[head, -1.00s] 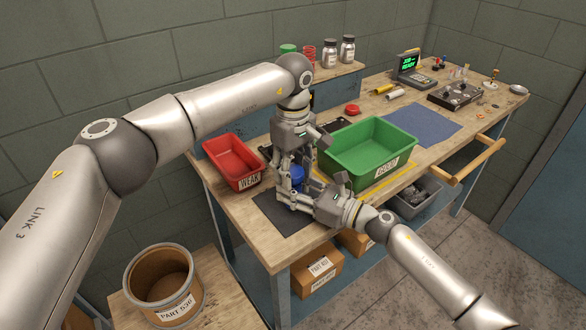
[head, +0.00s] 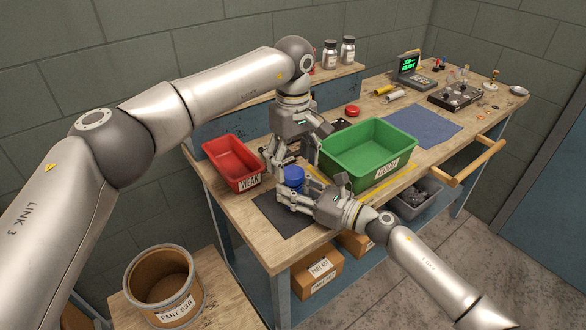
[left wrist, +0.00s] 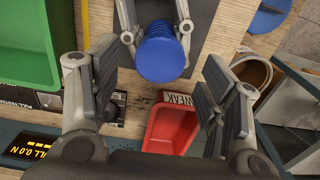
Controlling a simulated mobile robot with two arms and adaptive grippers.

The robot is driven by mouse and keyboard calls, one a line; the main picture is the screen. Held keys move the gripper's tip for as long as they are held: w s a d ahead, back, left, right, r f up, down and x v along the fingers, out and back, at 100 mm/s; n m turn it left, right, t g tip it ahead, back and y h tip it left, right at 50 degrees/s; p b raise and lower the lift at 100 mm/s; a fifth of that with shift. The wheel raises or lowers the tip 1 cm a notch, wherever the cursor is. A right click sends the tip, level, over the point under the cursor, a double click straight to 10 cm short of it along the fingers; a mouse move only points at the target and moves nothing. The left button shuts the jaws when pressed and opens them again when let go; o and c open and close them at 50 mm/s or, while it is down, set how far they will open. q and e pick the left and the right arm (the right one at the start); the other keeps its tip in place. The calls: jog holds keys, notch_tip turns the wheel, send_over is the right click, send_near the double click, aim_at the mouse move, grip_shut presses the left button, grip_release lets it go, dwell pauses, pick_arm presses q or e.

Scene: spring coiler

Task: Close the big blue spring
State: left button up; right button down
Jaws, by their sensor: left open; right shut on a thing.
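The big blue spring (head: 294,177) stands upright on the dark mat (head: 268,206) near the bench's front. It also shows in the left wrist view (left wrist: 161,55), with round blue coils and a blue top. My right gripper (head: 290,196) comes in from the right and is shut on the spring low down. My left gripper (head: 294,158) is above and behind the spring, open, with nothing between its fingers. In the left wrist view its two fingers (left wrist: 160,95) are spread wide, and the spring lies beyond them near the top. The spring's lower part is hidden by my right gripper.
A red bin (head: 222,160) marked WEAK stands left of the spring. A red knob (head: 352,110) and dark blue mat (head: 420,124) lie farther back. A part bin (head: 150,279) stands below left.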

pick_arm(q)
notch_tip(320, 180, up, 9)
dwell(0.4)
pick_arm(e)
jog(key=c, duration=0.9)
grip_release()
jog(key=v, duration=1.2)
jog(key=shift+f, duration=0.1)
pick_arm(q)
jog(key=shift+f, duration=0.1)
